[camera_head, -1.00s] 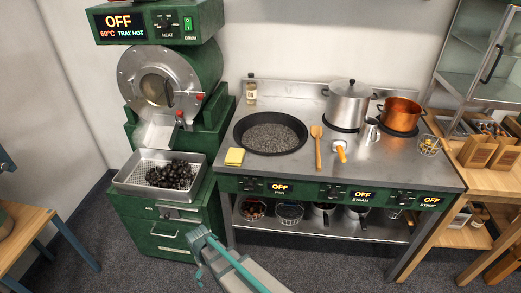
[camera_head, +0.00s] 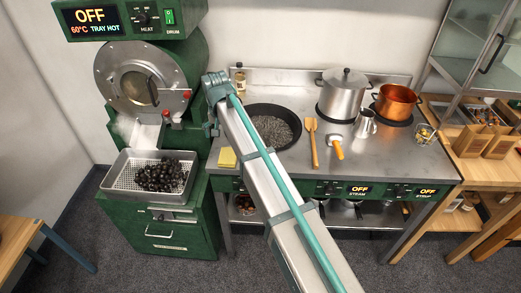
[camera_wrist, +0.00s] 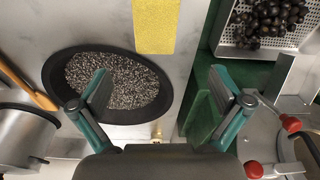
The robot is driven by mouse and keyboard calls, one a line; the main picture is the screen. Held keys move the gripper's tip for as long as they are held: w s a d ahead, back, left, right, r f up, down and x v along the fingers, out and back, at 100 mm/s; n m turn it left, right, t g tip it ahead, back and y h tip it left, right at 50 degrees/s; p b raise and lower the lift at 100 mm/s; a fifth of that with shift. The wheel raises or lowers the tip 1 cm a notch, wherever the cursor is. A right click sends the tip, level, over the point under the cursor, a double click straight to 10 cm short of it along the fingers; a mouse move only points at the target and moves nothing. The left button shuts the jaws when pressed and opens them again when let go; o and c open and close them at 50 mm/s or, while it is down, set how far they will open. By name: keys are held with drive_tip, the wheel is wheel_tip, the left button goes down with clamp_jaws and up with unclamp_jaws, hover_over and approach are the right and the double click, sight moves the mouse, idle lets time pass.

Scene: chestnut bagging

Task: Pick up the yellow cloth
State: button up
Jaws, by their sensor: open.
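The yellow cloth (camera_head: 227,158) lies flat on the steel counter at its left front, between the black pan and the green roaster. In the wrist view the yellow cloth (camera_wrist: 156,26) shows at the top middle, partly cut by the frame edge. My gripper (camera_wrist: 160,88) is open and empty, its two teal fingers spread wide, with the cloth ahead of and between them and not touched. In the head view my gripper (camera_head: 212,98) is raised over the left back of the counter, near the roaster; its fingertips are hard to make out there.
The black pan (camera_head: 295,124) of dark gravel is beside the cloth, partly behind my arm. The tray (camera_head: 115,180) of chestnuts sits in front of the roaster drum (camera_head: 190,60). A wooden spoon (camera_head: 312,145), steel pot (camera_head: 340,95) and copper pot (camera_head: 394,104) stand to the right.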

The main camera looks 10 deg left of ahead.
sight(228, 155)
drive_tip(key=shift+m, duration=0.4)
drive_tip(key=shift+w+d+f+p, duration=0.15)
drive_tip(key=shift+f+p, duration=0.5)
drive_tip(key=shift+f, duration=1.15)
drive_tip(key=shift+w+f+p, duration=0.2)
drive_tip(key=shift+f+p, duration=0.5)
drive_tip(key=shift+f, duration=1.15)
drive_tip(key=shift+w+d+f+p, duration=0.15)
drive_tip(key=shift+f+p, duration=0.5)
drive_tip(key=shift+f, duration=1.15)
drive_tip(key=shift+a, duration=0.1)
drive_tip(key=c, duration=1.1)
drive_tip(key=shift+r, duration=0.1)
